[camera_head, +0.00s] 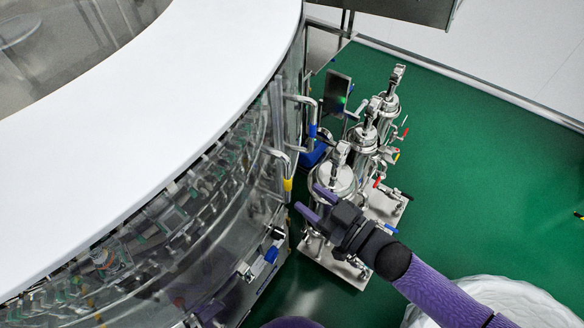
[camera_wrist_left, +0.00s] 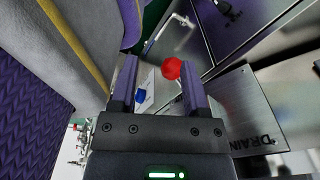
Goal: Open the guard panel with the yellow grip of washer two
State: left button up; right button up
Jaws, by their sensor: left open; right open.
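The rotary washer's curved transparent guard panel (camera_head: 205,235) runs below a white rim in the head view. The yellow grip (camera_head: 288,184) is on the end of a bent metal handle at the guard's right edge. My right gripper (camera_head: 308,198) is open and empty, pointing left, with its fingertips a little right of and below the yellow grip in the picture; I see no contact. My left gripper (camera_wrist_left: 162,75) is open in the left wrist view and does not show in the head view. A red round knob (camera_wrist_left: 172,68) appears between its fingertips; I cannot tell how far beyond them.
A similar handle with a blue grip (camera_head: 312,130) is above the yellow one. Several steel filter canisters (camera_head: 363,140) stand on a metal base close to my right gripper. A white round object (camera_head: 490,303) is at lower right. Green floor (camera_head: 470,165) is clear at right.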

aim_at(291, 184)
jog(key=x, duration=0.6)
jog(key=shift+w+a+b, duration=0.2)
jog(key=shift+w+b, duration=0.05)
jog(key=shift+b, duration=0.1)
jog(key=shift+c, duration=0.3)
grip_shut()
jog(key=shift+f, duration=0.1)
dwell(0.5)
